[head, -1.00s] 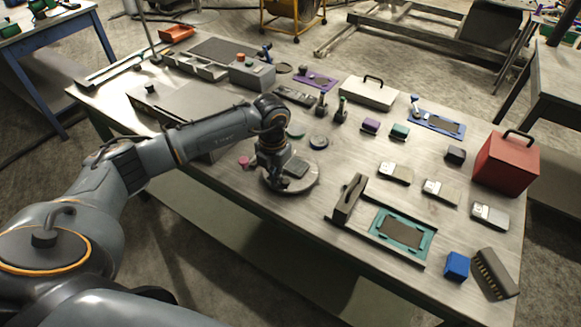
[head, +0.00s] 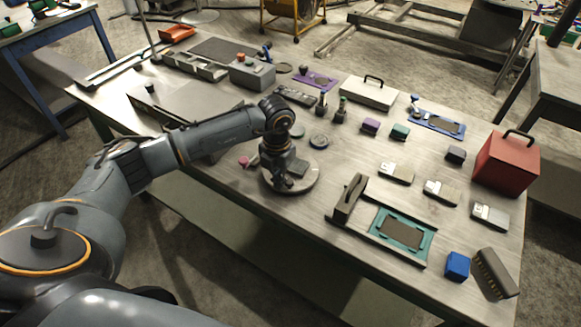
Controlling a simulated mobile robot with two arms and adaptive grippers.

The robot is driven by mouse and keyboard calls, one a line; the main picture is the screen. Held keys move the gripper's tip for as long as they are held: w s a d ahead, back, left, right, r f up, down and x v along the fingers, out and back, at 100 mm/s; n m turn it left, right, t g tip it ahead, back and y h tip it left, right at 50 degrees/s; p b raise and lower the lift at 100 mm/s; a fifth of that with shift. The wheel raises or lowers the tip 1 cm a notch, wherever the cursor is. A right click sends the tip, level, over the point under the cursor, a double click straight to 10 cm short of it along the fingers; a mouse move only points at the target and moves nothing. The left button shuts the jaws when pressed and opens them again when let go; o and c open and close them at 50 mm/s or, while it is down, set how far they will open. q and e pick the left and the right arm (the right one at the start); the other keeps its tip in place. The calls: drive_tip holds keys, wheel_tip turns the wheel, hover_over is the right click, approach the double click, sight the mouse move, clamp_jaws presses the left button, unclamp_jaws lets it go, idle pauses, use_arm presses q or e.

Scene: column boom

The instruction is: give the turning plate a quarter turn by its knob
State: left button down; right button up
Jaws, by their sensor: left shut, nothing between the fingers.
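The turning plate (head: 308,183) is a round, light grey disc on the workbench, near its front edge. A dark flat block (head: 297,184) shows on the plate, just right of my gripper. My left gripper (head: 277,182) points down over the left part of the plate. It is shut with nothing between its fingers. The knob does not show clearly; the gripper may hide it, and I cannot tell whether the fingers touch it. My right gripper is not in view.
A long dark holder (head: 349,197) and a teal frame (head: 402,234) stand right of the plate. A small pink piece (head: 244,162) lies to its left and a round grey disc (head: 319,141) behind it. A red box (head: 506,163) stands at the right.

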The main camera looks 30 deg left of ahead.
sight(293, 184)
use_arm(q)
drive_tip(key=shift+d+f, duration=0.2)
drive_tip(key=shift+d, duration=0.45)
drive_tip(key=shift+d, duration=0.35)
drive_tip(key=shift+w, duration=0.1)
drive_tip(key=shift+w+d+b, duration=0.15)
drive_tip(key=shift+d+b, duration=0.2)
drive_tip(key=shift+d, duration=0.1)
drive_tip(key=shift+w+d, duration=0.1)
drive_tip(key=shift+w+d, duration=0.15)
drive_tip(key=shift+d, duration=0.15)
idle(0.3)
drive_tip(key=shift+w+d+b, duration=0.1)
drive_tip(key=shift+b, duration=0.2)
